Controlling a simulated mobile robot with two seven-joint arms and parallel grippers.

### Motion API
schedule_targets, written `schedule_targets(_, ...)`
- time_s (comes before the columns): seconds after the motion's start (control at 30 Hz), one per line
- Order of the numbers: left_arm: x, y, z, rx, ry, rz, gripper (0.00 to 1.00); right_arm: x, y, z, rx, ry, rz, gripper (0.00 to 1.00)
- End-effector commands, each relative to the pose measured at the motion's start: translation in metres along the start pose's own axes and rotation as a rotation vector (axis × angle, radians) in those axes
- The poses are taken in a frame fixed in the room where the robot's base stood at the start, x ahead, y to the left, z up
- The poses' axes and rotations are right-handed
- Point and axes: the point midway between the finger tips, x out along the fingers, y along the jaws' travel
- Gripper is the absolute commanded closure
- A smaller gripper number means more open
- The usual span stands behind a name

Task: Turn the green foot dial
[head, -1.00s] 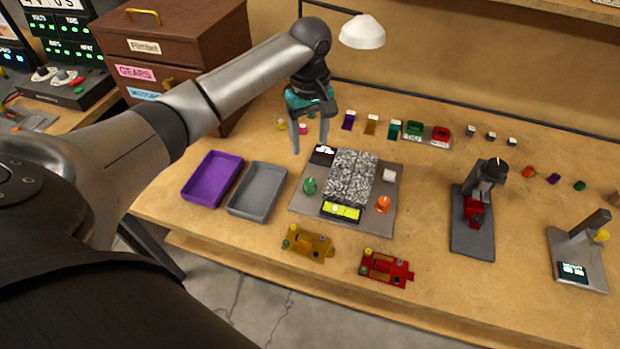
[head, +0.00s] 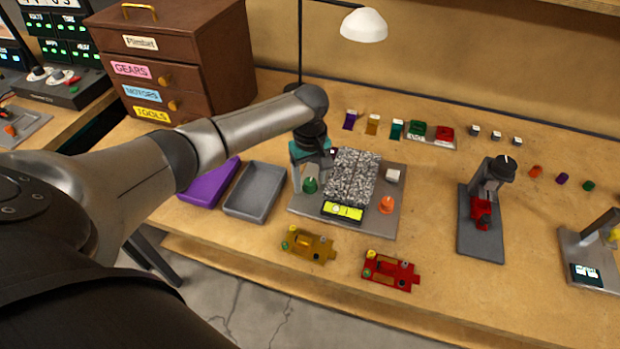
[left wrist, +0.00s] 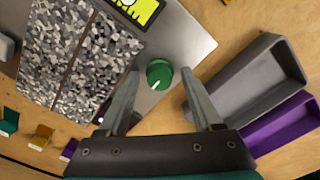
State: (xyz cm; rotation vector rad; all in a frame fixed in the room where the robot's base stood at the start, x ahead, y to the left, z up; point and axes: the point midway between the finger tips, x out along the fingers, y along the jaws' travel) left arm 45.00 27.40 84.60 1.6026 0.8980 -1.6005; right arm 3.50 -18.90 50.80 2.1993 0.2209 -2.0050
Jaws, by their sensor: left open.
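The green foot dial (head: 310,185) stands on the left side of the grey base plate (head: 372,226), beside the speckled grey block (head: 350,178). In the left wrist view the green dial (left wrist: 159,74) shows a pale mark on its top. My left gripper (left wrist: 160,95) is open and empty, its two fingers pointing toward the dial, one to each side of the line to it. The dial appears just beyond the fingertips. In the head view my left gripper (head: 309,180) is over the plate's left edge by the dial. My right gripper is not in view.
A grey tray (head: 256,209) and a purple tray (head: 190,197) lie left of the plate. A yellow-green level (head: 342,211), an orange dial (head: 386,205) and a white block (head: 393,175) are on the plate. A lamp (head: 363,25) stands behind.

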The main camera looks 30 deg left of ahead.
Motion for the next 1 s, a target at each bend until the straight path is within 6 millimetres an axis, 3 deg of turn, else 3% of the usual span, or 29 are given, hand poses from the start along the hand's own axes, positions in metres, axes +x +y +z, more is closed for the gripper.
schedule_targets(0.1,-0.0001,0.0000,0.0003,0.000,-0.001,0.000,0.36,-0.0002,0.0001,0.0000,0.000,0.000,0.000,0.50)
schedule_targets(0.67,-0.0004,-0.0001,0.0003,0.000,-0.001,-0.001,0.99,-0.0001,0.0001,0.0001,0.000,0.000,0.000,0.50)
schedule_targets(1.0,-0.0009,-0.0003,0.0003,0.004,-0.001,-0.001,1.00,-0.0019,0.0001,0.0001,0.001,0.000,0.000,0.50)
